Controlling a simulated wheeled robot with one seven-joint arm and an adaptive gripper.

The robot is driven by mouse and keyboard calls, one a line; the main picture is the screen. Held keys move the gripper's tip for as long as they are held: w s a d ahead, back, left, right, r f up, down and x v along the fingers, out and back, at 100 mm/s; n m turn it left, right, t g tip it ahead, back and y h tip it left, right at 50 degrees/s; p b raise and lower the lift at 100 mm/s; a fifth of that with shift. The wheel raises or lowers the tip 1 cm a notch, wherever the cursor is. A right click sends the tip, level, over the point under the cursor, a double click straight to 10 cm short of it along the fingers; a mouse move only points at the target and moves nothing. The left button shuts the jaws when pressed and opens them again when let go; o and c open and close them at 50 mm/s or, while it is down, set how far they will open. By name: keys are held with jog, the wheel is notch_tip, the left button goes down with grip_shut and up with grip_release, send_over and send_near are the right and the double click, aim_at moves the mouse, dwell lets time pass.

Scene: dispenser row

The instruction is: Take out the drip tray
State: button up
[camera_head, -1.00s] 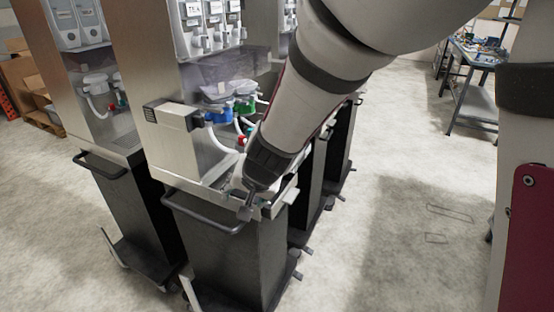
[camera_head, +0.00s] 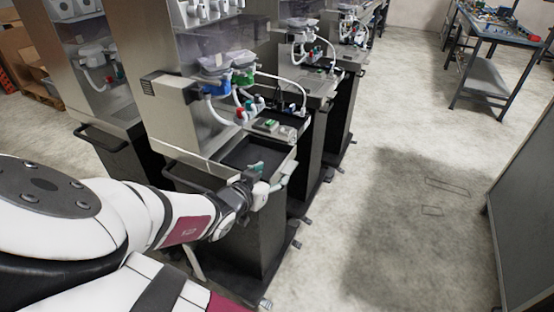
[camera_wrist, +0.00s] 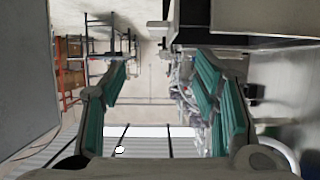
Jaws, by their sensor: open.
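The drip tray (camera_head: 258,153) shows in the head view as a dark, shallow tray at the front of the nearest dispenser (camera_head: 180,110), below its hoses. It sits level on the black cabinet. My gripper (camera_head: 262,181) is just in front of the tray's front edge, near its right corner. I cannot tell whether it touches the tray. In the wrist view my gripper (camera_wrist: 165,95) has its two teal-padded fingers spread wide, with nothing held between them. The drip tray cannot be made out in the wrist view.
More dispensers (camera_head: 320,75) stand in a row behind and to the left. A green-lit device (camera_head: 268,125) lies beside the tray. A workbench (camera_head: 490,35) stands at the back right, and a grey panel (camera_head: 525,210) at the right edge. The floor (camera_head: 400,180) between is clear.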

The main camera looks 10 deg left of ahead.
aim_at(289, 166)
jog(key=b+x, duration=0.1)
jog(key=x, duration=1.2)
jog(key=shift+w+d+f+b, duration=0.1)
jog(key=shift+b, duration=0.25)
jog(key=shift+c, duration=0.6)
grip_shut()
jog(key=shift+p, duration=0.3)
